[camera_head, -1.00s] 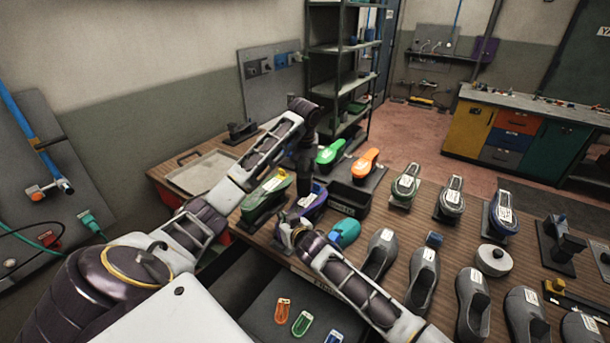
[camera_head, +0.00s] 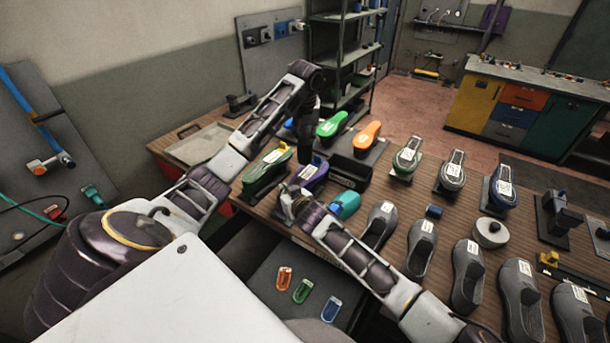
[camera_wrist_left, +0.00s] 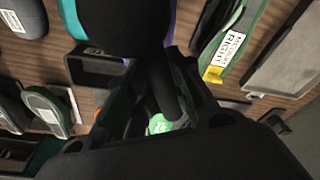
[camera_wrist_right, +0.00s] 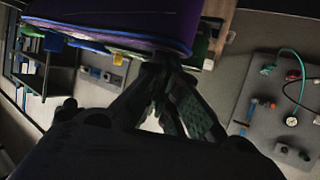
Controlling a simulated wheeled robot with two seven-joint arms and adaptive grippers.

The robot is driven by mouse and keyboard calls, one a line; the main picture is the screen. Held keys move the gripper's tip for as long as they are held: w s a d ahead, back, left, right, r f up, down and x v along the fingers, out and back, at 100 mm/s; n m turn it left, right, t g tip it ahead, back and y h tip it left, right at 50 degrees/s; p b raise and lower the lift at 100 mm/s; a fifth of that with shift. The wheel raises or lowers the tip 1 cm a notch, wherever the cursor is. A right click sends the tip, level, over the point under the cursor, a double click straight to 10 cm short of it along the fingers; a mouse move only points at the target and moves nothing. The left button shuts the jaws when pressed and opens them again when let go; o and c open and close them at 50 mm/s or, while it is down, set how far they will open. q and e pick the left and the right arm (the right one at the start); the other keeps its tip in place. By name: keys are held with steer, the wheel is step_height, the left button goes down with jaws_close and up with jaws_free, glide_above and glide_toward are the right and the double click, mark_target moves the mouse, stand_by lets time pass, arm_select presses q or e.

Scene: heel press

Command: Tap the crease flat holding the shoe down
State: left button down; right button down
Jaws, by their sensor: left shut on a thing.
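The purple shoe (camera_head: 318,178) with a white label and a teal end (camera_head: 346,203) sits on the bench between my grippers. Its purple side fills the top of the right wrist view (camera_wrist_right: 130,18). My left gripper (camera_head: 304,145) is over the shoe, pointing down. In the left wrist view it is shut on the dark handle (camera_wrist_left: 161,92) of a tool, whose large black rounded head (camera_wrist_left: 115,22) hides much of the shoe. My right gripper (camera_head: 290,203) is at the shoe's near side; its fingers converge by the shoe in the right wrist view (camera_wrist_right: 168,85). The crease is hidden.
A green shoe (camera_head: 268,170) stands left of the purple one, and a black bin (camera_head: 350,170) right of it. Green (camera_head: 332,124) and orange (camera_head: 367,134) shoes are behind. Several grey shoes (camera_head: 421,248) fill the bench's right side. A tray (camera_head: 200,147) lies at the left.

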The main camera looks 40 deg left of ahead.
steer(key=shift+s+a+r+p, duration=0.15)
steer(key=shift+r+p, duration=0.05)
steer(key=shift+r, duration=0.35)
steer(key=shift+s+a+r+p, duration=0.1)
steer(key=shift+r+p, duration=0.05)
steer(key=shift+r, duration=0.35)
step_height(320, 180, up, 7)
steer(key=shift+w+d+f, duration=0.15)
steer(key=shift+w+f, duration=0.05)
steer(key=shift+f, duration=0.1)
stand_by(0.6)
